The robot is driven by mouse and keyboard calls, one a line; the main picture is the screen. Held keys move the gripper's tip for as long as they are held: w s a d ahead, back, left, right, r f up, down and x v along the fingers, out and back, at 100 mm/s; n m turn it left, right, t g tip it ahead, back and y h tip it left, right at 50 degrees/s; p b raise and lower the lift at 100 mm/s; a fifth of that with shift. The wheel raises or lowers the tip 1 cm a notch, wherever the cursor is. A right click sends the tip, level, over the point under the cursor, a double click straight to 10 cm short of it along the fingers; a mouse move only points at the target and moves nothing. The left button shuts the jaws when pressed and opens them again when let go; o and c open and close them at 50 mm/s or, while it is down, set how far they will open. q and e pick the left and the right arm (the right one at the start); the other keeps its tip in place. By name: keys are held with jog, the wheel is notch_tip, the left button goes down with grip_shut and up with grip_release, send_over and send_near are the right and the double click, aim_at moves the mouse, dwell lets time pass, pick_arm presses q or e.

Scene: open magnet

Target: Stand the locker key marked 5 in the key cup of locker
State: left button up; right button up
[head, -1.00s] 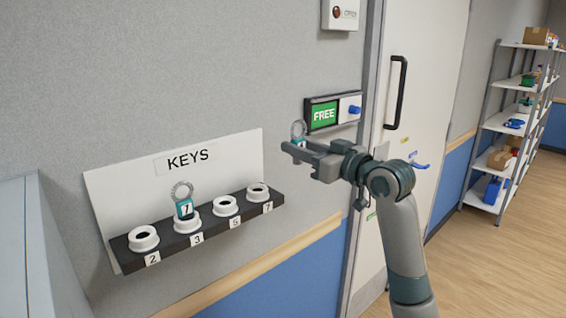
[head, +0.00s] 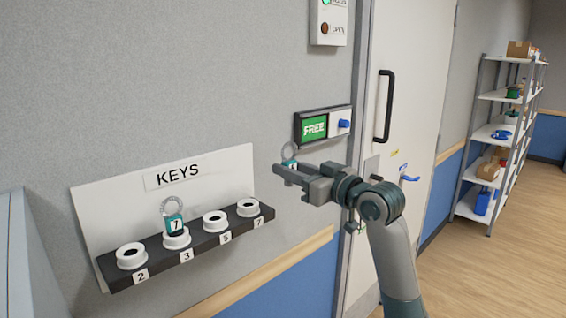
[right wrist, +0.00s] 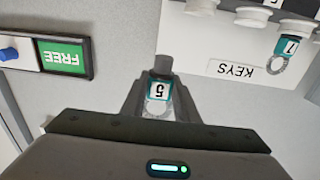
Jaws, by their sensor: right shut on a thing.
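My right gripper (head: 283,171) is shut on the teal locker key marked 5 (right wrist: 158,91), whose number reads upside down in the right wrist view. In the head view the key's ring (head: 289,150) sticks up above the fingers, which hide most of its tag. The gripper is in the air, right of the key rack (head: 190,246). The rack's white cup labelled 5 (head: 215,219) is empty. My left gripper is not in view.
A teal key (head: 174,222), marked 1 or 7, stands in the cup labelled 3. Cups 2 (head: 132,255) and 7 (head: 248,207) are empty. A green FREE sign (head: 314,128) with a blue knob is on the wall behind my gripper, beside a door (head: 420,90).

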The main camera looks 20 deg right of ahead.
jog(key=s+a+f+m+h+b, duration=0.1)
jog(key=s+a+f+h, duration=0.1)
jog(key=s+f, duration=0.3)
jog(key=s+a+f+m+h+b, duration=0.1)
jog(key=s+a+f, duration=0.4)
jog(key=f, duration=0.8)
jog(key=s+a+f+m+t+h+b, duration=0.1)
jog(key=s+a+f+h, duration=0.1)
jog(key=s+f, duration=0.3)
notch_tip(320, 180, down, 5)
jog(key=shift+s+a+r+m+h, duration=0.2)
jog(key=shift+s+a+m+h, duration=0.2)
jog(key=shift+a, duration=0.3)
